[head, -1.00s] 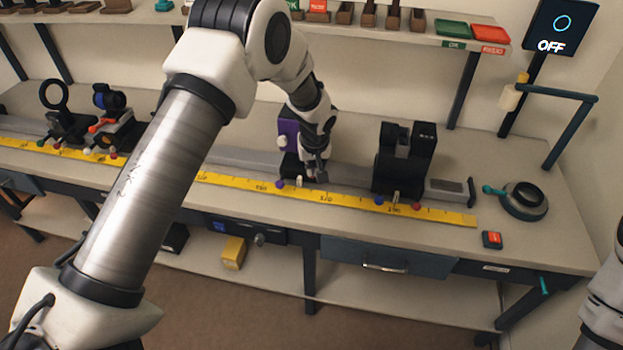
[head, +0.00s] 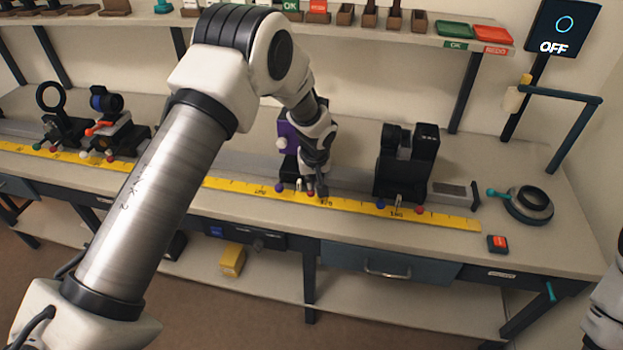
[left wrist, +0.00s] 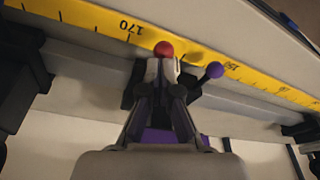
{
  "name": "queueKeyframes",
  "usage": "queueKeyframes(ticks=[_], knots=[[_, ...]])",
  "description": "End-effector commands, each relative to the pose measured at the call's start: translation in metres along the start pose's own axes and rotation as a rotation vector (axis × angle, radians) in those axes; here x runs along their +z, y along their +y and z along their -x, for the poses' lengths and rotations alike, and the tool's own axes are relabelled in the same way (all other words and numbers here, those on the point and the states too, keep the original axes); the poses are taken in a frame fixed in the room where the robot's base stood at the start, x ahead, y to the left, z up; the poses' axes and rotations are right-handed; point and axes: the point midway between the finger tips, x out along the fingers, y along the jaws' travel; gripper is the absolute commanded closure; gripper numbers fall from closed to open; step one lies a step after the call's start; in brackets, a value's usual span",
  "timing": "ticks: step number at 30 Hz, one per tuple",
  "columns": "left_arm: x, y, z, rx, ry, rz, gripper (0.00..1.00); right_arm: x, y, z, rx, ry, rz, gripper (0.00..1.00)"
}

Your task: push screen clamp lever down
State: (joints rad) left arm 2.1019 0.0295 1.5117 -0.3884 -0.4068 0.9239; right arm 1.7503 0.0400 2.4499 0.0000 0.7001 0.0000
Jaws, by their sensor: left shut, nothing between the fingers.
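A carrier with a purple block (head: 287,137) stands on the rail, partly hidden by my left arm. At its front foot are a purple-tipped lever (head: 279,188) and a red ball (head: 310,192). My left gripper (head: 317,188) is shut and empty, low at the carrier's front. In the left wrist view, the shut fingertips (left wrist: 163,72) are right by the red ball (left wrist: 163,48); I cannot tell whether they touch it. The purple ball (left wrist: 214,70) is to their right. Which knob belongs to the screen clamp is not marked. My right gripper is out of view.
A yellow ruler (head: 450,219) runs along the front of the rail. A black holder (head: 405,165) stands to the right, and other optics mounts (head: 110,130) to the left. A red button (head: 497,243) and a round ring fixture (head: 529,203) are at the right end.

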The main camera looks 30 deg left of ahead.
Motion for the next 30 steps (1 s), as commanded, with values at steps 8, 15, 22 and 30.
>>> queueKeyframes(ticks=[8,15,22,30], knots=[[0.024,0.0,0.016,0.0,0.001,-0.002,1.0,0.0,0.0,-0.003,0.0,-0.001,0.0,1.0],[0.023,0.0,0.017,0.0,0.001,-0.001,1.0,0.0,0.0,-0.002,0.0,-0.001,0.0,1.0],[0.023,0.001,0.049,0.002,0.004,-0.001,1.0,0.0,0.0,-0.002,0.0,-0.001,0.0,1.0],[0.023,0.001,0.111,0.001,0.003,-0.001,1.0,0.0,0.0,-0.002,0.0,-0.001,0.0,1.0]])
